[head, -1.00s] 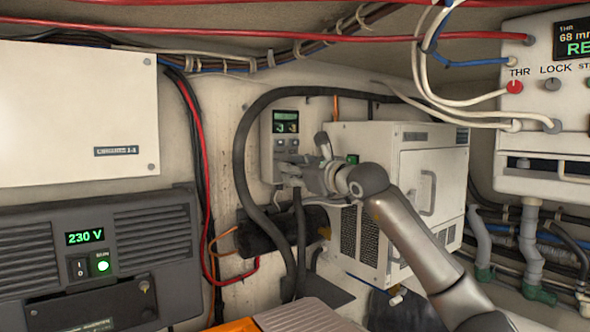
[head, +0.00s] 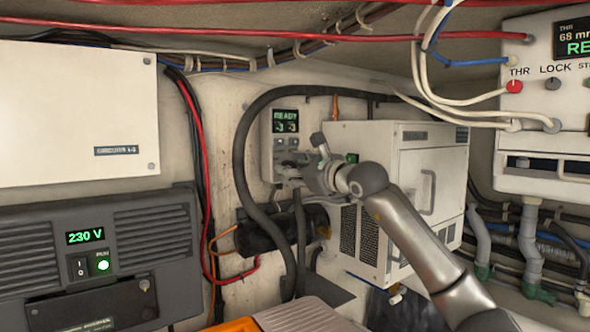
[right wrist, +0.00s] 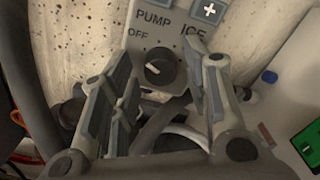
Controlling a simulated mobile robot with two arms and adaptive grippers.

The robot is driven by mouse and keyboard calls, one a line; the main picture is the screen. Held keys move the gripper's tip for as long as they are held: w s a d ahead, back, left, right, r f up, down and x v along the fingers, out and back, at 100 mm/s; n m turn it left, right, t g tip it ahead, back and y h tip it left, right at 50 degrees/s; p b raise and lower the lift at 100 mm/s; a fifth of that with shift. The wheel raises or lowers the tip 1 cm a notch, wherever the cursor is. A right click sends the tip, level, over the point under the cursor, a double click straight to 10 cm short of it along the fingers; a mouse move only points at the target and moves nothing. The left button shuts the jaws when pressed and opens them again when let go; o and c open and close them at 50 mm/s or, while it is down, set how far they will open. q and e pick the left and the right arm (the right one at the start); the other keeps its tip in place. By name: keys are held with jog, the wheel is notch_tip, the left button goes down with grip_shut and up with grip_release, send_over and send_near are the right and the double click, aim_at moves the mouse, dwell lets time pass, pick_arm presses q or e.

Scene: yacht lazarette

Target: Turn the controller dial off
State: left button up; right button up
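The controller (head: 279,133) is a small pale panel on the back wall with a green-lit display reading READY. Its black dial (right wrist: 160,68) shows in the right wrist view below the printed words PUMP, OFF and ICE. A pale mark shows on the dial's face, but I cannot tell exactly which setting it points to. My right gripper (right wrist: 165,80) is open, with one finger to each side of the dial in that view; I see no contact. In the head view my right gripper (head: 300,172) covers the controller's lower part. My left gripper is not in view.
A white cabinet (head: 435,180) with a handle stands right of the controller, close to my right arm. A thick black hose (head: 240,165) curves around the controller's left. A dark inverter (head: 150,235) sits at left, and a white switch panel (head: 545,100) is at upper right.

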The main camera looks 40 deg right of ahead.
dwell(0.3)
jog(key=s+a, duration=0.1)
jog(key=s, duration=1.1)
jog(key=shift+a, duration=0.2)
dwell(0.5)
jog(key=shift+w, duration=0.1)
jog(key=shift+f, duration=0.1)
dwell(0.3)
